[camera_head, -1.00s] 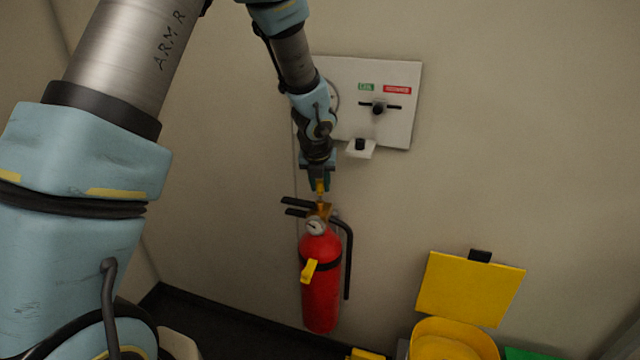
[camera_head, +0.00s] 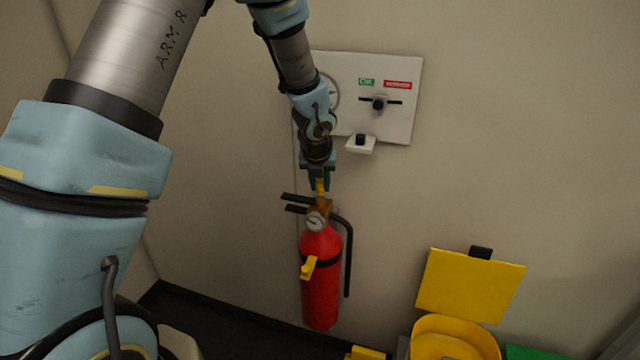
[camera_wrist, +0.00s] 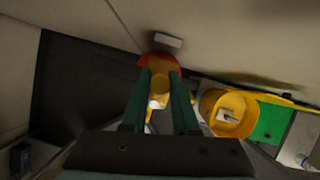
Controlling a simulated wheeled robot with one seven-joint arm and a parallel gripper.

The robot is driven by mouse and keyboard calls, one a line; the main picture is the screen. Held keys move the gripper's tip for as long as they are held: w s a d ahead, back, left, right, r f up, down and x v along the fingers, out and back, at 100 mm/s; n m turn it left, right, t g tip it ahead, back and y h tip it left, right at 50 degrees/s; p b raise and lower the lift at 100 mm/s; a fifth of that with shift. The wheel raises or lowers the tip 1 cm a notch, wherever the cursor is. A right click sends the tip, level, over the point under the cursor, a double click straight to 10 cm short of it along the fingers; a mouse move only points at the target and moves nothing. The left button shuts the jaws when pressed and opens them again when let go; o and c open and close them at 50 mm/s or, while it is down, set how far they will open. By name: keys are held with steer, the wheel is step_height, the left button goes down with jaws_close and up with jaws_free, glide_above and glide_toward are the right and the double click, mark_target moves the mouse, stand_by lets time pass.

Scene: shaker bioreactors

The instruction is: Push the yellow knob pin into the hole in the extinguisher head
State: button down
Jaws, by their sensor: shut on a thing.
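The red fire extinguisher (camera_head: 321,285) hangs upright by the wall, with a brass-coloured head (camera_head: 319,208), a round gauge, two black levers and a black hose. My gripper (camera_head: 319,186) is directly above the head, pointing down. It is shut on the yellow knob pin (camera_head: 320,188), whose lower end meets or nearly meets the top of the head. In the wrist view the pin's yellow knob (camera_wrist: 159,88) sits between the green fingers, with the red extinguisher (camera_wrist: 155,62) beyond. The hole is hidden, so I cannot tell how deep the pin is.
A white wall panel (camera_head: 385,75) with a black knob is behind my arm, with a small white bracket (camera_head: 361,145) under it. A yellow bin (camera_head: 455,335) with its lid (camera_head: 470,288) raised stands at lower right. A yellow clip (camera_head: 308,268) is on the extinguisher's front.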

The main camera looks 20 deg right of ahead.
steer(key=shift+f+b, duration=0.45)
steer(key=shift+f, duration=0.3)
stand_by(1.1)
steer(key=c, duration=0.6)
jaws_free()
steer(key=shift+r, duration=0.1)
steer(key=v, duration=1)
steer(key=shift+s+r+p, duration=0.15)
steer(key=shift+r+p, duration=0.15)
steer(key=shift+p, duration=0.05)
steer(key=shift+a, duration=0.15)
steer(key=a+n+y, duration=0.2)
steer(key=a+n, duration=1.6)
steer(key=a, duration=0.1)
steer(key=s+a+n+g, duration=0.1)
steer(key=s+a+n, duration=0.2)
steer(key=a+n, duration=0.4)
steer(key=s+a+n+g, duration=0.1)
steer(key=s+a+n, duration=0.3)
steer(key=n, duration=1.2)
steer(key=a, duration=0.4)
